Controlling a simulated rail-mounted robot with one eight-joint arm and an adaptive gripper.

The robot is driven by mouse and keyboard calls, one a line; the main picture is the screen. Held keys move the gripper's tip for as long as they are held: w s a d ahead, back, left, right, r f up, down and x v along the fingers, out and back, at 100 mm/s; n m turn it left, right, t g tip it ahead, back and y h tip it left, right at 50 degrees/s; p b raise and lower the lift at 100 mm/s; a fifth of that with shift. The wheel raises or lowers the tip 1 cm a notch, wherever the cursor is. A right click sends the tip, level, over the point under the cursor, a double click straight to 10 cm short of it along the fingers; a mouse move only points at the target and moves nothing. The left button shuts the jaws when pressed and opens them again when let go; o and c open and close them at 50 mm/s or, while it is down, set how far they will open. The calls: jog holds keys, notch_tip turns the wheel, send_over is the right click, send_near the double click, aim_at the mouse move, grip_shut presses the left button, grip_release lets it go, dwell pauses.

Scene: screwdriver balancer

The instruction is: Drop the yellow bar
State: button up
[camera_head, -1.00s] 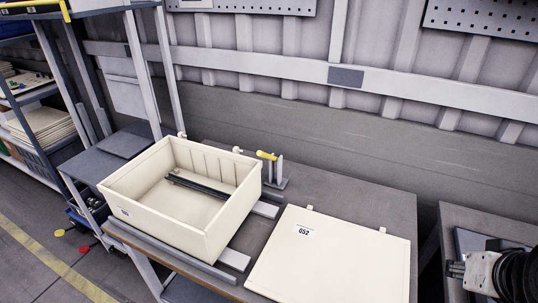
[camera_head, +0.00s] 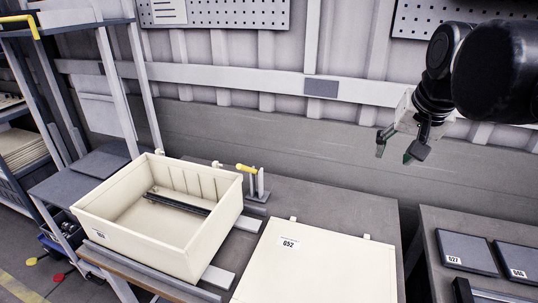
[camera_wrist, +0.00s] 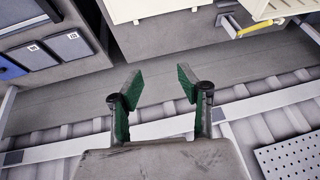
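A short yellow bar (camera_head: 246,169) sits at the top of a small grey stand (camera_head: 258,190) behind the cream crate, on the table. It also shows near the top right of the wrist view (camera_wrist: 254,29). My gripper (camera_head: 396,153) is raised high, to the right of the bar and well apart from it. In the wrist view its two green-padded fingers (camera_wrist: 158,80) are spread with nothing between them.
A cream crate (camera_head: 150,252) holding a dark bar stands on the table. Dark boxes (camera_head: 466,252) sit on the right-hand table. A shelf stands at left; a wall is behind.

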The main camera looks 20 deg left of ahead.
jog(key=w+a+r+g+b, duration=0.1)
jog(key=w+a+r, duration=0.1)
jog(key=w+a, duration=0.9)
jog(key=m+g+b, duration=0.1)
jog(key=g+b, duration=0.2)
jog(key=g, duration=0.1)
send_over(243, 167)
jog(key=w, duration=0.1)
notch_tip(243, 167, down, 18)
jog(key=shift+y, duration=0.3)
jog(key=f, duration=0.4)
jog(key=f+p, duration=0.1)
jog(key=f, duration=0.4)
jog(key=a+f, duration=0.1)
jog(key=f, duration=0.3)
jog(key=shift+w+f, duration=0.25)
jog(key=shift+w, duration=0.15)
grip_shut()
